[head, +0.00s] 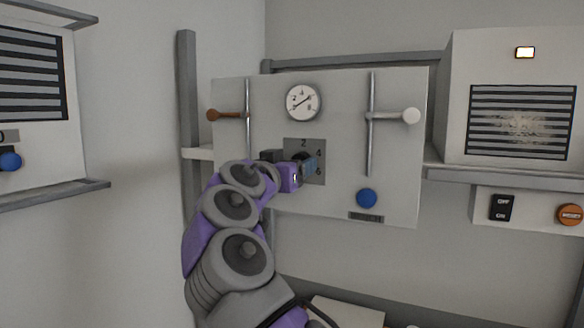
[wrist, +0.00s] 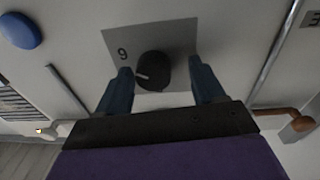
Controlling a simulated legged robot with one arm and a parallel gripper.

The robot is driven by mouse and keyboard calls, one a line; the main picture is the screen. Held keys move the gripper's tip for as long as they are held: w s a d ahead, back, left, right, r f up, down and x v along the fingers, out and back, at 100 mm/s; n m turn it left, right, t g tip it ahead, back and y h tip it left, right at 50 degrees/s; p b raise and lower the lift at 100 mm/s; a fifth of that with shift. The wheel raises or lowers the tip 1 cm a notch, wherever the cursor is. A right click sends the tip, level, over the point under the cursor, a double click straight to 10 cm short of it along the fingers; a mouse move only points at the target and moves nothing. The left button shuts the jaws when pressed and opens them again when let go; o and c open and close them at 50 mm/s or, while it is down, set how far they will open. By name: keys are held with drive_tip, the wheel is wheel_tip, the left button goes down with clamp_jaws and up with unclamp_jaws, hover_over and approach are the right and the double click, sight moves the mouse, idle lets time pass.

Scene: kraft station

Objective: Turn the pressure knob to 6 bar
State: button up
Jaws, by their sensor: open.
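The black pressure knob (wrist: 153,70) sits on a grey dial plate (head: 304,147) in the middle of the white panel. In the head view, the plate shows 2, 4 and 6, and my gripper (head: 308,167) hides much of the knob. In the wrist view, the panel appears upside down. There my gripper (wrist: 160,70) is open, with one blue finger on each side of the knob and visible gaps beside it. The knob's white mark points left in that view, a little below the 6. The round pressure gauge (head: 303,103) is above the plate; its reading is too small to tell.
A brown-handled lever (head: 228,115) is left of the gauge, and a white-handled one (head: 393,116) is right. A blue button (head: 367,198) is at the panel's lower right. A vented box (head: 520,75) and OFF/ON switch (head: 502,207) stand right.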

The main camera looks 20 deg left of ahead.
drive_tip(key=s+a+f+b, duration=0.1)
drive_tip(key=s+a+b, duration=0.1)
drive_tip(key=s, duration=1.5)
drive_tip(key=shift+f+b, duration=0.15)
drive_tip(key=shift+b, duration=0.5)
